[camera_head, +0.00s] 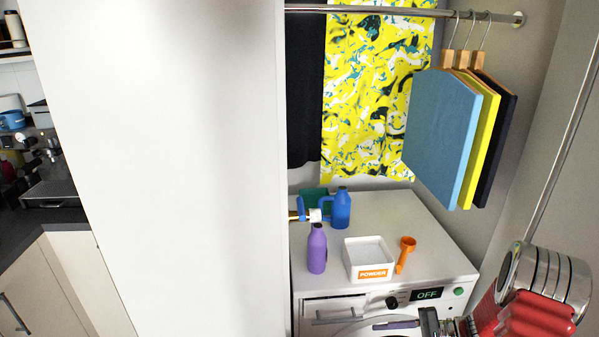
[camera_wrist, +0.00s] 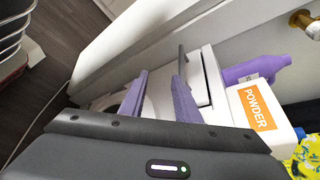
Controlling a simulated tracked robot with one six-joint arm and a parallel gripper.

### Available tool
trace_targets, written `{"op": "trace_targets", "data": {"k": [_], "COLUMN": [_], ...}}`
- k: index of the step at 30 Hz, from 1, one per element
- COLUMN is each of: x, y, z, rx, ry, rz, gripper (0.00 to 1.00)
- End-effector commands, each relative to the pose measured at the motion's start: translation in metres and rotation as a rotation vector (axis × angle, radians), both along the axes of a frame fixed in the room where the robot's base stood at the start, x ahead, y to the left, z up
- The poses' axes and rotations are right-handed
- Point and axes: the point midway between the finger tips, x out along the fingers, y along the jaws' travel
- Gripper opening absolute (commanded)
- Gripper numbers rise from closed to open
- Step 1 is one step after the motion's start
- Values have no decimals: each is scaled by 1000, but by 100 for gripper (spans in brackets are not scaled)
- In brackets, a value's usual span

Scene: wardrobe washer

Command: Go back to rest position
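My gripper (camera_wrist: 161,76) shows two purple fingers, apart and with nothing visibly held between them. In the head view my gripper (camera_head: 392,324) is at the lower right, in front of the washing machine's front panel. My red and silver arm comes in from the right edge. The white washing machine (camera_head: 440,265) has a display (camera_head: 427,294) reading OFF. A small drawer (camera_head: 335,311) with a grey handle is at the left of its front. I cannot tell whether the gripper touches anything.
A white POWDER box (camera_head: 369,257), orange scoop (camera_head: 405,252), purple bottle (camera_head: 317,250) and blue jug (camera_head: 341,210) stand on the washer. Clothes (camera_head: 440,135) hang on a rail (camera_head: 400,12) above. A white wardrobe panel (camera_head: 170,150) stands left; a grey wall is right.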

Motion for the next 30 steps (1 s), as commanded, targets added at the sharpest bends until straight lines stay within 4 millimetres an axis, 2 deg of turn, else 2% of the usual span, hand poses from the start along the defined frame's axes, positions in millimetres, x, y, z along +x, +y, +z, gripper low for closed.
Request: {"op": "trace_targets", "data": {"k": [3, 11, 21, 30], "x": [-26, -61, -98, -122], "y": [5, 9, 15, 18], "z": [-14, -6, 31, 69], "rx": [-49, -189, -423, -630], "ry": [90, 182, 213, 177], "rz": [35, 119, 239, 322], "gripper": [29, 29, 29, 29]}}
